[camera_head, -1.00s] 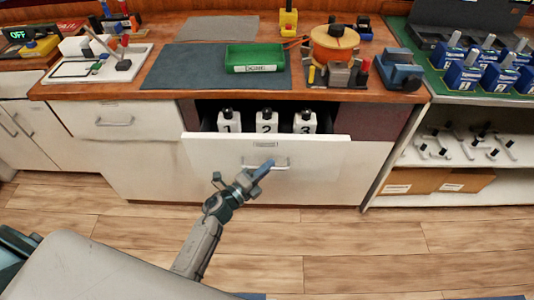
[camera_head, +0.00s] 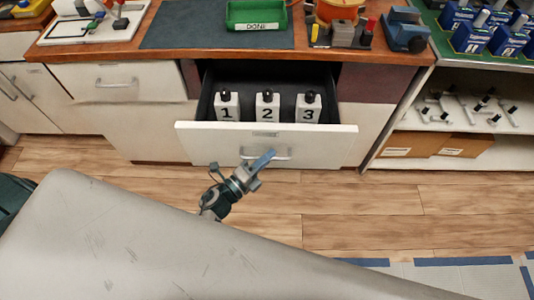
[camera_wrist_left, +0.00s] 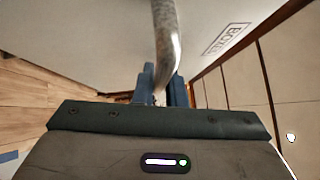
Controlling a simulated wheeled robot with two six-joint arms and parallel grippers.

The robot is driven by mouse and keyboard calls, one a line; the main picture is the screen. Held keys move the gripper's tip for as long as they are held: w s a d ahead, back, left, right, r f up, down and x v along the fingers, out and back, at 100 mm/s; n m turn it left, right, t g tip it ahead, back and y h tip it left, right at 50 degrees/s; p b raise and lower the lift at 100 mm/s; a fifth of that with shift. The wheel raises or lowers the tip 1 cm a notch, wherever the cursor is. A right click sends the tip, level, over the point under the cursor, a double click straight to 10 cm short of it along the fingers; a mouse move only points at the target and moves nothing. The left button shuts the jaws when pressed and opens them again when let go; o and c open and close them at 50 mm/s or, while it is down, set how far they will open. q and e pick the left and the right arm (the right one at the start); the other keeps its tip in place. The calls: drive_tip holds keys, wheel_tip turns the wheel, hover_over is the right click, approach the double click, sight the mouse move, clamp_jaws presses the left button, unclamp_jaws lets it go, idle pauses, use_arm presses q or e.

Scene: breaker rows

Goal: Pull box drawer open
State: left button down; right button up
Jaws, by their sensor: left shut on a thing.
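The box drawer (camera_head: 215,142) is a white-fronted drawer under the wooden counter, and it stands well open. Inside it stand white boxes with black tops, marked 1 (camera_head: 227,107), 2 (camera_head: 267,106) and 3 (camera_head: 308,107). Its metal bar handle (camera_head: 283,153) is on the front, below a small label. My left gripper (camera_head: 262,161) is at the handle, its blue fingers shut on the bar. In the left wrist view the handle (camera_wrist_left: 166,40) runs down between the fingers (camera_wrist_left: 159,83), and a label reading BOXES shows on the drawer front. My right gripper is not in view.
A green DONE tray (camera_head: 257,15) sits on the counter above. An open shelf (camera_head: 400,146) with cardboard boxes stands to the right. A closed drawer (camera_head: 119,84) is on the left. Wood floor lies clear in front.

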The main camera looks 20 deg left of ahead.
use_arm(q)
drive_tip(key=c, duration=1.5)
unclamp_jaws()
